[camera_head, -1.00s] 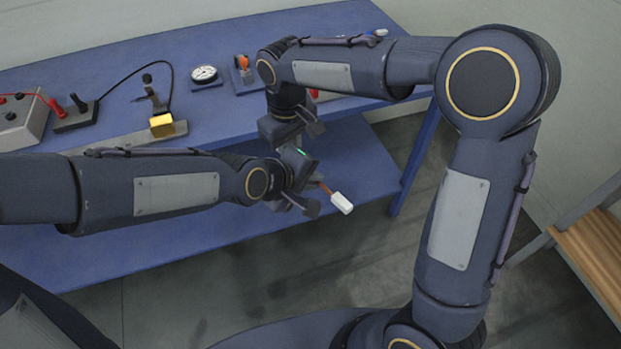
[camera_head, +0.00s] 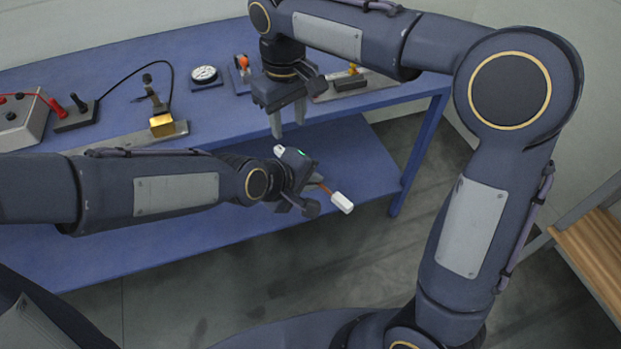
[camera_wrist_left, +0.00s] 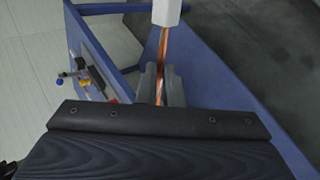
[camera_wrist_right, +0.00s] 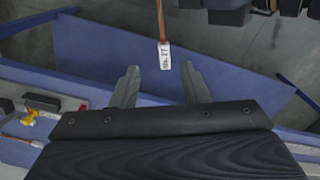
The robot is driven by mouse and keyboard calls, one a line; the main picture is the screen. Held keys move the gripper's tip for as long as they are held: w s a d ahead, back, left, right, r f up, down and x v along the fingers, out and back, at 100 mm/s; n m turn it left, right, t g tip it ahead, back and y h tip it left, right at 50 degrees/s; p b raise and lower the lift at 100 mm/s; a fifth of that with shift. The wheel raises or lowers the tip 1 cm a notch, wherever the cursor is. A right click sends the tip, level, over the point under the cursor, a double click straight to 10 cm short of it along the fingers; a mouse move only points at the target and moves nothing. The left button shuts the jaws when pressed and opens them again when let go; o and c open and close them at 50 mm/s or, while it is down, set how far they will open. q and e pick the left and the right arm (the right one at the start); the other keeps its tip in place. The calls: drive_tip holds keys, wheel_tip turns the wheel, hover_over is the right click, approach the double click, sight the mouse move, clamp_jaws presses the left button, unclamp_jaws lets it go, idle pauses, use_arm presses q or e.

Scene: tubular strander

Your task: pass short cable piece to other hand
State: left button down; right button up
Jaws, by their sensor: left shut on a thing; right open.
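The short cable piece is a copper strand with white ends. One white end (camera_head: 342,202) sticks out to the lower right of my left gripper (camera_head: 308,192), and the other white end (camera_head: 279,151) shows on its far side. My left gripper is shut on the cable; its left wrist view shows the copper (camera_wrist_left: 162,50) between the fingers. My right gripper (camera_head: 288,118) is open and empty, pointing down above the far white end. In the right wrist view, the labelled white end (camera_wrist_right: 164,57) lies between but beyond the open fingertips, apart from them.
The blue bench (camera_head: 220,60) holds a grey box (camera_head: 22,122) with red leads, a brass block (camera_head: 162,124), a round gauge (camera_head: 204,74) and small parts near its far right. A lower blue shelf (camera_head: 150,250) lies below the arms. A wooden-topped stand (camera_head: 590,235) is at right.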

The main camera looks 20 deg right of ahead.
drive_tip(key=s+d+r+m+t+y, duration=0.2)
drive_tip(key=s+d+m+y, duration=0.1)
drive_tip(key=s+d, duration=0.9)
drive_tip(key=s+f+m+t, duration=0.3)
drive_tip(key=s+f, duration=0.4)
drive_tip(key=s, duration=0.4)
drive_tip(key=shift+s+a+f+m+t+y, duration=0.2)
drive_tip(key=shift+m+t+y, duration=0.15)
drive_tip(key=shift+m, duration=0.25)
